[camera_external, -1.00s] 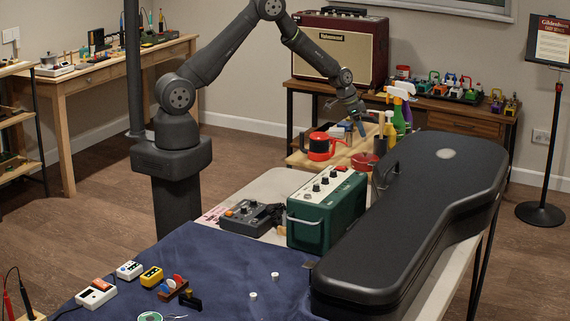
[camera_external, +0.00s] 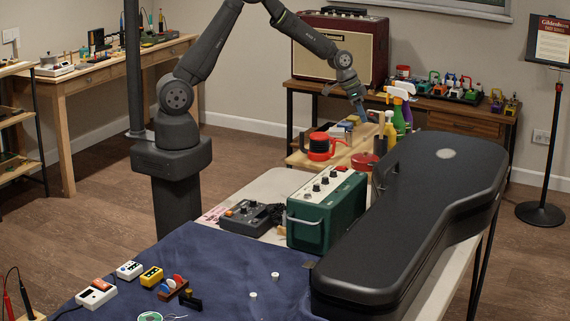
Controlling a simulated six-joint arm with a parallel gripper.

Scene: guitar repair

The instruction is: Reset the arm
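My gripper (camera_external: 360,105) is at the end of my raised arm, above the small wooden bench behind the green amplifier. Its fingers point down and to the right, beside the spray bottles (camera_external: 399,108). The fingers are too small to show whether they are open or shut. I cannot tell whether anything is between them. My arm bends up from its base, with its elbow cut off by the top edge of the picture.
A green amplifier (camera_external: 325,212), a black guitar case (camera_external: 415,225) and a dark pedal unit (camera_external: 250,215) stand on the table. A red container (camera_external: 319,146) sits on the wooden bench. A red amplifier (camera_external: 338,50) stands behind. Air above the blue cloth (camera_external: 225,262) is clear.

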